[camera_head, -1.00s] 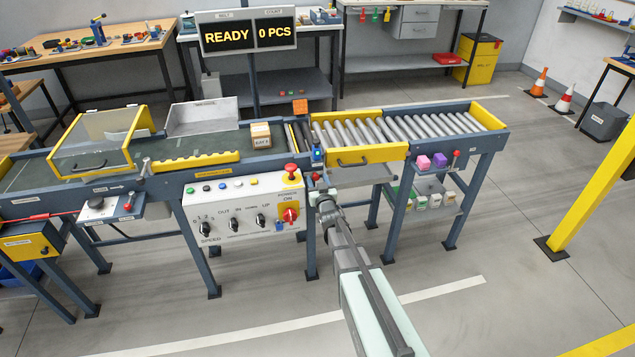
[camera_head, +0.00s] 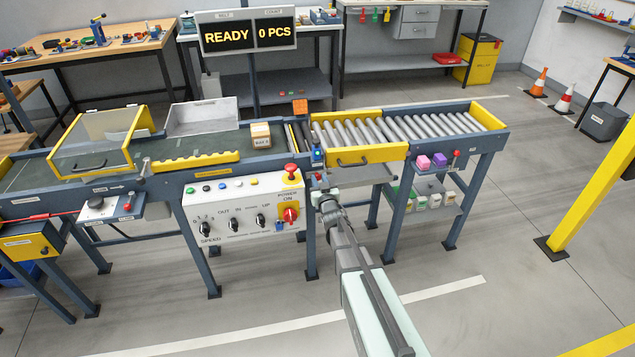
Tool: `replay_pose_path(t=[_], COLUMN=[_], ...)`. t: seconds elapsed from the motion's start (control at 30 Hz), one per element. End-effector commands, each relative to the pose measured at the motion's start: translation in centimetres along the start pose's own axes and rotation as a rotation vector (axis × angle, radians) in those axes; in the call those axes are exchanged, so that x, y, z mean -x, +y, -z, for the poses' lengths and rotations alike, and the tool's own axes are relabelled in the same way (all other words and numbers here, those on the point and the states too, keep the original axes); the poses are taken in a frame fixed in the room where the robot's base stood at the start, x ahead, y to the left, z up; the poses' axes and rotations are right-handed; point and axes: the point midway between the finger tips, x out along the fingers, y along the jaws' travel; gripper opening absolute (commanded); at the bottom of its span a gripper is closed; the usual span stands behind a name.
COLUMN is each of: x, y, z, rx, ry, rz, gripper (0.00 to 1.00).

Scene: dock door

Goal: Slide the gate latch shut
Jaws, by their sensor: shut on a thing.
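The yellow gate panel (camera_head: 375,154) with a dark handle stands along the near side of the roller conveyor. The latch is at the gate's left end, by a small blue fitting (camera_head: 317,157); its red knob is mostly covered by my gripper. My gripper (camera_head: 318,181) is just below that fitting, reaching up from the front, and its jaws are shut on the latch knob. The fingers are small in this view, and the exact position of the latch bolt cannot be told.
A control box (camera_head: 245,205) with knobs and a red stop button (camera_head: 291,171) sits close left of my gripper. A small carton (camera_head: 261,136) stands on the belt left of the rollers. A shelf with coloured blocks (camera_head: 431,161) is to the right. The floor in front is clear.

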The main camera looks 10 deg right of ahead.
Motion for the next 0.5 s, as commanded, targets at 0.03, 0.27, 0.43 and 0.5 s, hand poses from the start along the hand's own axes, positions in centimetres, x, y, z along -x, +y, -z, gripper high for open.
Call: replay_pose_path(t=[0.03,0.27,0.43,0.5], x=[0.0,0.0,0.0,0.0], y=[0.8,2.5,2.6,2.7], z=[0.0,0.0,0.0,0.0], rx=[0.001,0.0,-0.001,-0.002], ry=[0.0,-0.001,-0.001,-0.001], rz=[-0.003,-0.001,-0.003,-0.003], gripper=[0.0,0.0,0.0,0.0])
